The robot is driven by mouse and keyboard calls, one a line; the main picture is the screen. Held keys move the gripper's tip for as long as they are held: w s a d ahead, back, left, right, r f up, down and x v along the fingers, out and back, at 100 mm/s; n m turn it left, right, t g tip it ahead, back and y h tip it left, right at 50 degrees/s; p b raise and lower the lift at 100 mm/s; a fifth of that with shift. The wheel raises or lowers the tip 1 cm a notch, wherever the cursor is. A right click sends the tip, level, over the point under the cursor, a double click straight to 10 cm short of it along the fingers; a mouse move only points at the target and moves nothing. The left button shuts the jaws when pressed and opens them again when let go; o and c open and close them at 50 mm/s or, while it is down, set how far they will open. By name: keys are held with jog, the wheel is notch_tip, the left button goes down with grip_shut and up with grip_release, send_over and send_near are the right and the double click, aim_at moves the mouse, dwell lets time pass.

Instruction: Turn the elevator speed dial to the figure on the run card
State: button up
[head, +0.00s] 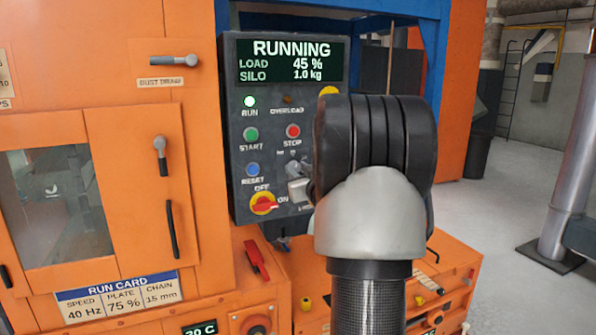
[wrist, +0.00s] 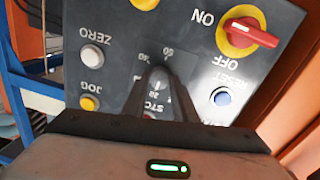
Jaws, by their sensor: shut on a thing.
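The run card (head: 118,293) at the lower left of the head view reads speed 40 Hz, plate 75 %, chain 15 mm. The dark control panel (head: 240,190) stands right of it. My gripper (head: 299,190) is at the panel's lower right, and my arm covers much of that area. In the wrist view the panel appears upside down, and my gripper (wrist: 158,88) is shut on the speed dial (wrist: 158,80). Scale marks, one reading 50, show around the dial. Its pointer setting cannot be read clearly because the fingers cover much of it.
The display (head: 291,62) reads RUNNING, load 45 %, silo 1.0 kg. The green run lamp (head: 249,101) is lit. The red-and-yellow ON/OFF switch (head: 264,204), reset button (wrist: 221,97), zero button (wrist: 91,57) and jog button (wrist: 89,103) lie close around my gripper.

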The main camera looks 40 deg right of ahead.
jog(key=shift+r+m+p, duration=0.1)
jog(key=shift+m+p, duration=0.2)
jog(key=shift+r+m+p, duration=0.1)
jog(key=shift+m+p, duration=0.75)
jog(key=shift+m, duration=0.05)
jog(key=m+p, duration=0.3)
jog(key=shift+d, duration=0.1)
jog(key=m+p, duration=0.5)
jog(key=m, duration=0.1)
jog(key=shift+d+m+y, duration=0.1)
jog(key=shift+m+y, duration=0.2)
jog(key=m+p, duration=0.5)
jog(key=m, duration=0.1)
jog(key=shift+s+d+y+p, duration=0.1)
jog(key=shift+y+p, duration=0.2)
jog(key=shift+y, duration=0.1)
jog(key=m+p, duration=0.1)
jog(key=m, duration=0.1)
jog(key=m+p, duration=0.2)
jog(key=shift+f+m, duration=0.2)
jog(key=shift+m, duration=0.1)
jog(key=o, duration=1)
